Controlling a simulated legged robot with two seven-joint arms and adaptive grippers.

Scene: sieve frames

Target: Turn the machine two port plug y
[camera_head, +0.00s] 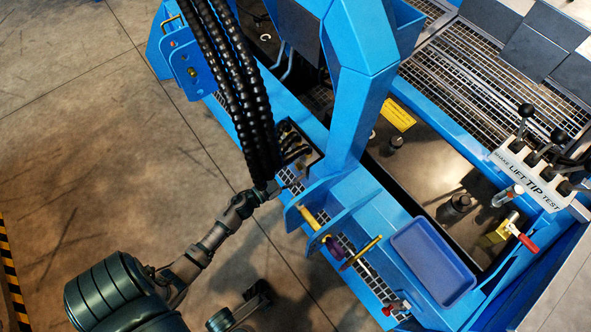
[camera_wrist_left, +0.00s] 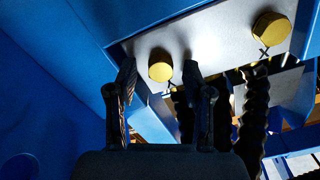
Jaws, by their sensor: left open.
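My left gripper (camera_head: 275,188) reaches in from the lower left to the side of the blue machine (camera_head: 357,100), just below the black hoses. In the left wrist view the left gripper (camera_wrist_left: 158,82) is open, with one dark finger on each side. A yellow round plug (camera_wrist_left: 161,66) on a pale plate shows between the fingertips; whether they touch it I cannot tell. The mark below it is too unclear to read. A second yellow plug (camera_wrist_left: 272,28) sits at the upper right, with a mark like an X under it. Neither plug shows clearly in the head view.
Ribbed black hoses (camera_head: 235,90) hang down beside the gripper and also show in the wrist view (camera_wrist_left: 254,110). A blue tray (camera_head: 432,262) and a lever panel (camera_head: 535,180) are to the right. Blue machine walls stand close on the left in the wrist view. Concrete floor (camera_head: 90,130) is open.

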